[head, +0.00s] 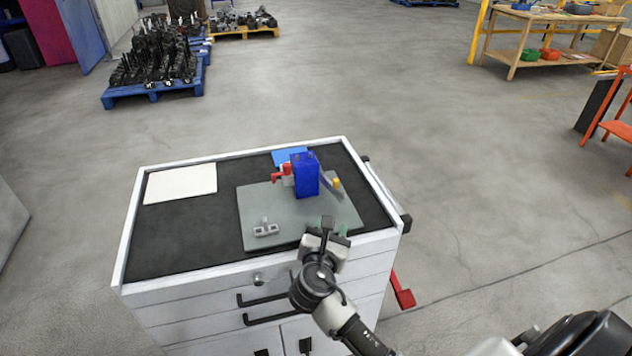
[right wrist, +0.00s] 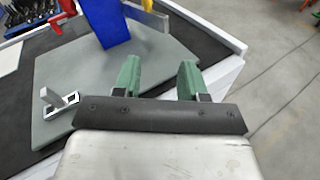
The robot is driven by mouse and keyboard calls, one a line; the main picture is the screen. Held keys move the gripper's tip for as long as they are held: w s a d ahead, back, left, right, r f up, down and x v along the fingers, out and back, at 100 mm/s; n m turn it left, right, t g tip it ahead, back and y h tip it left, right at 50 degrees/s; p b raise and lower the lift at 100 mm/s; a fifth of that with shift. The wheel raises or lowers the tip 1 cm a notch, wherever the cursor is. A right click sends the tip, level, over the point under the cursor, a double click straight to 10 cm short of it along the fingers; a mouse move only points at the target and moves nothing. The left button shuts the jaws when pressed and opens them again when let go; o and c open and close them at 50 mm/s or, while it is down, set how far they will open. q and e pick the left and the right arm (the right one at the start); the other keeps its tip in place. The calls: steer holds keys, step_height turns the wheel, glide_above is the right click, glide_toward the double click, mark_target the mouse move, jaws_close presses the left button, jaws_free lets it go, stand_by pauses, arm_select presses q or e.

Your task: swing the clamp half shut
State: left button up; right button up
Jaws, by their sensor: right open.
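A blue upright block (head: 305,176) stands on a grey plate (head: 345,215) on the cabinet top. A red part (head: 282,173) sticks out on its left. On its right is a grey arm with a yellow tip (head: 336,183); I cannot tell which part is the clamp. The block's lower part (right wrist: 105,22) and a grey bar (right wrist: 205,25) also show in the right wrist view. My right gripper (head: 335,228) is at the plate's front right edge, short of the block. Its green fingers (right wrist: 158,80) are apart with nothing between them. My left gripper is out of view.
A small grey metal piece (head: 266,230) lies on the plate's front left. A white sheet (head: 180,184) lies at the left of the dark cabinet top (head: 185,235). A blue sheet (head: 288,156) lies behind the block. Pallets and benches stand far off, with open floor between.

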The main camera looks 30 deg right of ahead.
mark_target(335, 181)
steer(key=w+d+r, duration=0.1)
steer(key=w+d, duration=0.1)
steer(key=w, duration=0.1)
steer(key=w+d+r+n, duration=0.1)
steer(key=w+d, duration=0.1)
steer(key=w, duration=0.1)
steer(key=w+d+r+n+t+p, duration=0.1)
steer(key=w+d, duration=0.1)
steer(key=w, duration=0.1)
steer(key=shift+w+d+r+h, duration=0.2)
steer(key=shift+w+d+h, duration=0.05)
steer(key=shift+d+h, duration=0.15)
jaws_close()
